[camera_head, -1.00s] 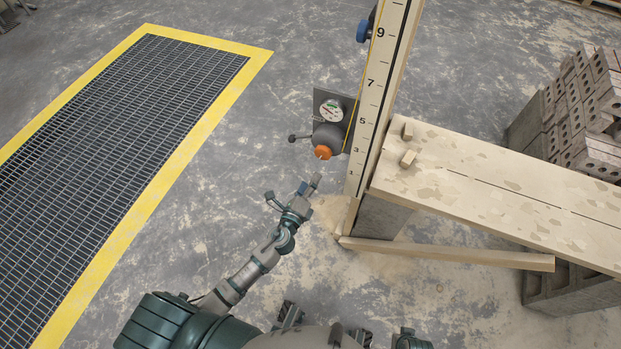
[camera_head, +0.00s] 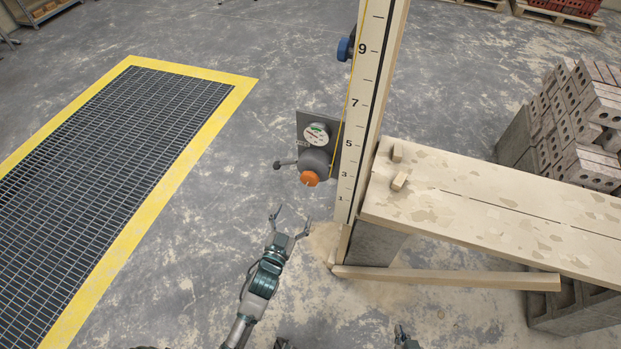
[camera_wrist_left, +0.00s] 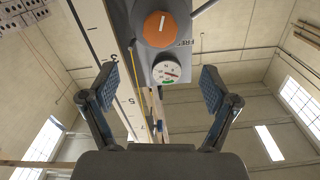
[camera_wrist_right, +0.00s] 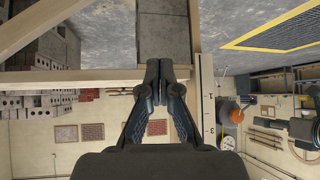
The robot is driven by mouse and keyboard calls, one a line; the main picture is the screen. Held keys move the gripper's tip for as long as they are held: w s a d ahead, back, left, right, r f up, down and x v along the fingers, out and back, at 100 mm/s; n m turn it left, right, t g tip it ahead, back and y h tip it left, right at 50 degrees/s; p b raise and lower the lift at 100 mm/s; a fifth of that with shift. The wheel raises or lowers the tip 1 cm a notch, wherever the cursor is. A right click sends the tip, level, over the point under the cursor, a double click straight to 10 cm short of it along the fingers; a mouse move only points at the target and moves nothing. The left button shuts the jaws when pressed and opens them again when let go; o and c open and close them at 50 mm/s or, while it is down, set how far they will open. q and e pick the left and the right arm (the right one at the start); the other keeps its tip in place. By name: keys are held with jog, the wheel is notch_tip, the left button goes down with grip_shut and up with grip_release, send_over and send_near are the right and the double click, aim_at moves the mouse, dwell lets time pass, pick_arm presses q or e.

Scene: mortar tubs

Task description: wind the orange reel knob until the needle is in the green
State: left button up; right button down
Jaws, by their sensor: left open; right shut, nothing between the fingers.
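The orange reel knob (camera_head: 309,178) sits on a grey reel housing (camera_head: 315,161) fixed beside the tall numbered board. The round white gauge (camera_head: 316,134) is above it; a green part shows, but I cannot read the needle surely. In the left wrist view the knob (camera_wrist_left: 158,29) and gauge (camera_wrist_left: 166,71) are beyond the fingers. My left gripper (camera_head: 292,219) is open and empty, below and apart from the knob. My right gripper (camera_wrist_right: 160,68) is shut and empty in its wrist view, away from the knob (camera_wrist_right: 238,116); only a bit shows low in the head view.
The numbered board (camera_head: 360,110) stands right of the reel, by a plank platform (camera_head: 480,200). A side handle (camera_head: 285,164) juts left from the reel. A timber (camera_head: 445,277) lies low in front. A yellow-edged floor grate (camera_head: 240,88) is left; bare floor lies between.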

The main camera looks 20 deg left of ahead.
aim_at(309, 182)
pick_arm(q)
jog(key=w, duration=0.4)
jog(key=w+b, duration=0.1)
jog(key=w, duration=0.3)
jog(key=w+b, duration=0.1)
jog(key=w, duration=0.4)
jog(key=shift+d+f, duration=0.2)
jog(key=shift+d, duration=0.05)
jog(key=shift+w+r, duration=0.1)
jog(key=shift+w, duration=0.55)
pick_arm(e)
jog(key=w+a+r+t+y, duration=0.1)
jog(key=w+a+r+t, duration=0.1)
jog(key=w+r+t, duration=0.3)
jog(key=shift+w+a+r, duration=0.15)
jog(key=shift+w+a, duration=0.1)
jog(key=shift+w, duration=0.1)
pick_arm(q)
jog(key=c, duration=1.2)
